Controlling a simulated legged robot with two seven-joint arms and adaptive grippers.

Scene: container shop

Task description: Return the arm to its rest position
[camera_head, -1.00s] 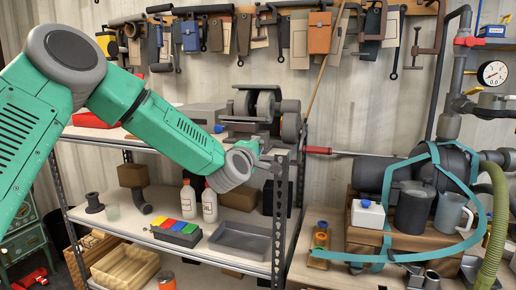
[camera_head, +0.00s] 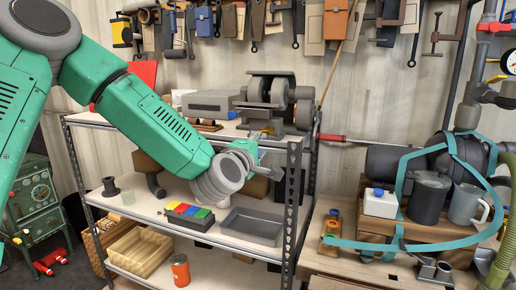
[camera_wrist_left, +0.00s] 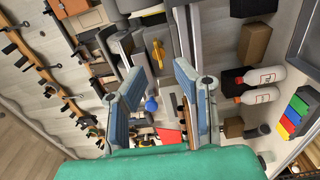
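My left arm is green with a grey wrist and reaches in from the left in the head view. Its left gripper (camera_head: 256,150) is in front of the metal shelf rack (camera_head: 288,215), near the grey bench grinder (camera_head: 272,100). In the left wrist view the two blue-grey fingers (camera_wrist_left: 155,88) stand wide apart with nothing held between them. The arm's grey wrist hangs over the middle shelf and hides part of it. My right arm and gripper are not in view.
The middle shelf holds a box of coloured blocks (camera_head: 190,215) and a grey tray (camera_head: 252,226). Two white bottles (camera_wrist_left: 262,76) show in the wrist view. At right, a workbench (camera_head: 345,262) carries mugs and a motor wrapped in teal strap. Tools hang on the back wall.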

